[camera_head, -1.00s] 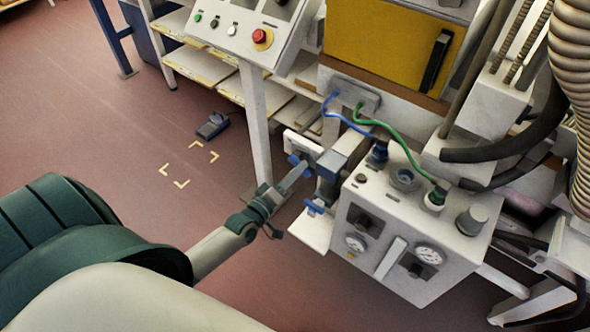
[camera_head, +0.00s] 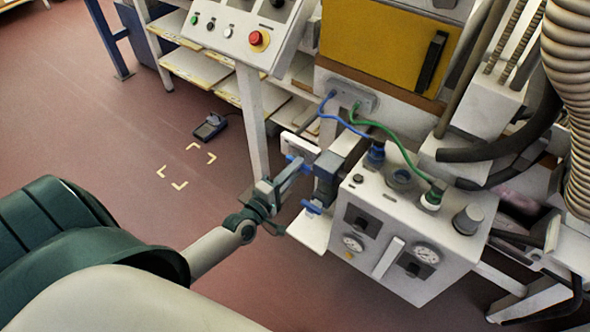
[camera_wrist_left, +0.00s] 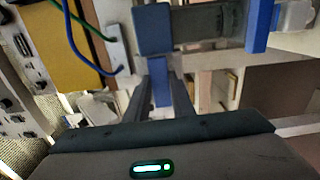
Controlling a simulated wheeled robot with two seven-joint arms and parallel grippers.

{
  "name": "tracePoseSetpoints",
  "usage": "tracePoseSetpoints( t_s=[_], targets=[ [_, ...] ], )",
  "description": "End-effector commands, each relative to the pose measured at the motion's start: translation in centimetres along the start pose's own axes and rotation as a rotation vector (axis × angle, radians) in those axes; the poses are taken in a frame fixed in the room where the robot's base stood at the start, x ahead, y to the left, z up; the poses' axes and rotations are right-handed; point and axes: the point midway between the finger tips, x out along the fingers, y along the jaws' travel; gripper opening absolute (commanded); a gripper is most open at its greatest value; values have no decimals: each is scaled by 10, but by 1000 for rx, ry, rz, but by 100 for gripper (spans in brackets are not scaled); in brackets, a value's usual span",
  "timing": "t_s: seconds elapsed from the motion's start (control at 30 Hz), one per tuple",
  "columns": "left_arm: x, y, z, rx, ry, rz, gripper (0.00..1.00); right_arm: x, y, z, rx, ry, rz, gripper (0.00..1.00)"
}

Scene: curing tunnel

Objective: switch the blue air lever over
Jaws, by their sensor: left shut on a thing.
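The blue air lever (camera_wrist_left: 160,82) stands between the two fingers of my left gripper (camera_wrist_left: 163,98) in the left wrist view. That gripper is shut on it. In the head view my left gripper (camera_head: 290,170) reaches in from the left to the valve beside the white control box, and the lever's blue end (camera_head: 292,158) shows at the fingertips. Most of the lever is hidden there by the fingers. A second blue handle (camera_head: 313,207) sits lower on the same valve, and it also shows in the wrist view (camera_wrist_left: 262,25). My right gripper is not in view.
The white box (camera_head: 400,225) carries gauges, knobs and hose fittings. Blue and green hoses (camera_head: 400,147) run above it to the machine. A button panel (camera_head: 240,30) on a post stands behind the gripper. A foot pedal (camera_head: 210,127) lies on the open floor at left.

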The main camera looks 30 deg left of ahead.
Motion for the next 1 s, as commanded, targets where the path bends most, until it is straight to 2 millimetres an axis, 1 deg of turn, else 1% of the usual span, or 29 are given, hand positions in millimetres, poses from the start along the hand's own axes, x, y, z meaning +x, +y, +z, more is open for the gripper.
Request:
tracePoseSetpoints(
  t_s=[0.2,0.23,0.27,0.3,0.6,0.73,0.87,1.0],
  targets=[
    [0,0,0,-3,1,0,0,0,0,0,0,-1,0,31],
    [0,0,0,-3,1,0,29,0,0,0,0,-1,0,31],
    [0,0,0,-3,1,0,36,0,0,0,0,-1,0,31],
    [0,0,0,-3,1,0,41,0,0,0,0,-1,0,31],
    [0,0,0,-1,0,0,41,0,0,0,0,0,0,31],
    [-4,-1,0,-1,0,-1,41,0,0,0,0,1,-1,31],
    [-13,-1,0,-1,0,-1,41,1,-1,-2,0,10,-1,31],
    [-30,-2,0,-1,0,-2,41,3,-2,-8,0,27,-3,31]
  ],
)
